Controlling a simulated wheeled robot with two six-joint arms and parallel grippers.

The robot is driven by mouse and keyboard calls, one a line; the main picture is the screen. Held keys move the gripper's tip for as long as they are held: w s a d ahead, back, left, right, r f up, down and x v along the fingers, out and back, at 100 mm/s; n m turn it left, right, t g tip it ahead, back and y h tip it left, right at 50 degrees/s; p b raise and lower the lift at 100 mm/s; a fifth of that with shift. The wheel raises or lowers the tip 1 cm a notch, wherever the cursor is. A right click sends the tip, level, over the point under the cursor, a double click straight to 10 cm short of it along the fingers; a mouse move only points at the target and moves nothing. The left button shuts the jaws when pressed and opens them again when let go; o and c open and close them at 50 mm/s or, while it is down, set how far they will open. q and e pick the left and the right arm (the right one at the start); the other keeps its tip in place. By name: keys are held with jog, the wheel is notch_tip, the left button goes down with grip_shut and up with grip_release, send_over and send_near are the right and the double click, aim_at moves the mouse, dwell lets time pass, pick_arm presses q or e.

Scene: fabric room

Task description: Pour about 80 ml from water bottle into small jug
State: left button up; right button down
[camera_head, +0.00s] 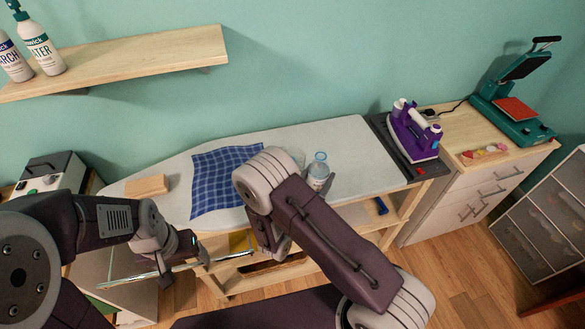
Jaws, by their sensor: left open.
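The clear water bottle (318,172) with a blue cap stands upright on the ironing board, just right of my right arm's bend. A small clear vessel, probably the small jug (298,157), stands left of and behind the bottle, partly hidden by my right arm. My left gripper (196,252) is open and empty in front of the board's near edge, well left of the bottle and lower. My right arm rises from the lower right and bends in front of the board. Its gripper is hidden behind the arm.
A blue checked cloth (222,178) and a wooden block (147,186) lie on the ironing board (345,140). A purple iron (413,132) stands at its right end. A green heat press (512,118) is on the right cabinet. A wall shelf (130,62) holds white bottles.

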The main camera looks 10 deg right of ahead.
jog(key=shift+d+f, duration=0.1)
jog(key=shift+f, duration=0.15)
jog(key=shift+r, duration=0.1)
